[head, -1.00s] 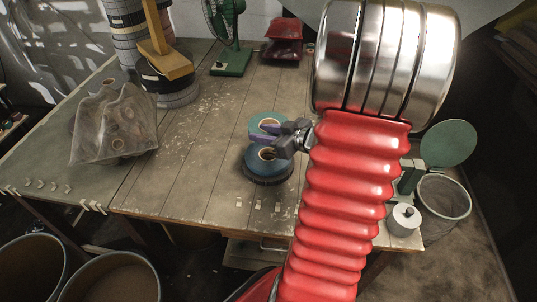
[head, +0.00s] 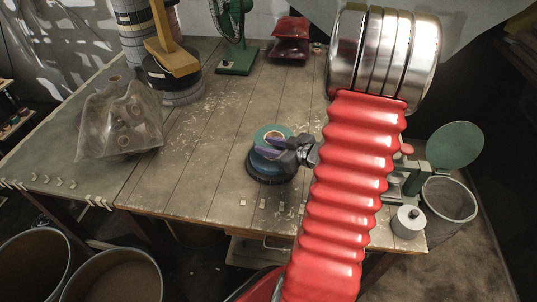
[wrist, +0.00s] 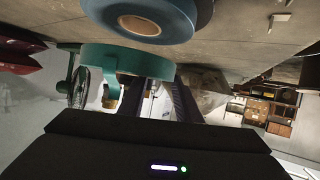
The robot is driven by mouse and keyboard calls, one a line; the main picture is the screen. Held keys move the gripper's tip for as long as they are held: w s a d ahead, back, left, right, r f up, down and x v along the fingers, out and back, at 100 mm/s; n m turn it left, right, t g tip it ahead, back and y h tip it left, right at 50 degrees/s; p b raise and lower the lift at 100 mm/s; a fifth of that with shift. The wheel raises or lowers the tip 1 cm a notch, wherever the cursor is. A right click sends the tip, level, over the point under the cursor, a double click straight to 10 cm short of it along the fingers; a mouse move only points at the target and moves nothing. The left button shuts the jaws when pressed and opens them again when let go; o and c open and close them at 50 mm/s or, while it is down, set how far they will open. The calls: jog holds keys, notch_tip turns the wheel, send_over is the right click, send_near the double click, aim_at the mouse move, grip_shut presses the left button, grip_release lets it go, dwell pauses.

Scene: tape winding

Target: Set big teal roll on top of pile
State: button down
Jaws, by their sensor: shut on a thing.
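The big teal roll (head: 262,133) is held level in my gripper (head: 274,146), directly above the pile in the head view. The pile has a blue roll (head: 258,163) on top of a darker, wider roll (head: 270,180) on the table. In the wrist view, the teal roll (wrist: 100,57) sits between the two fingers, and the blue roll (wrist: 185,12) with its tan core shows beyond it. My gripper is shut on the teal roll. I cannot tell whether the teal roll touches the blue roll. The fingers hide part of both.
The wooden table (head: 215,135) is clear around the pile. A clear bag of rolls (head: 120,125) lies at left, beside a tall roll stack (head: 160,70). A green fan (head: 235,35) and a red tray (head: 290,40) stand at the back. Small clips line the front edge.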

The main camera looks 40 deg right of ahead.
aim_at(268, 163)
jog(key=shift+f, duration=2)
jog(key=shift+f, duration=0.35)
jog(key=c, duration=1.3)
grip_release()
jog(key=shift+r, duration=0.4)
jog(key=v, duration=1.2)
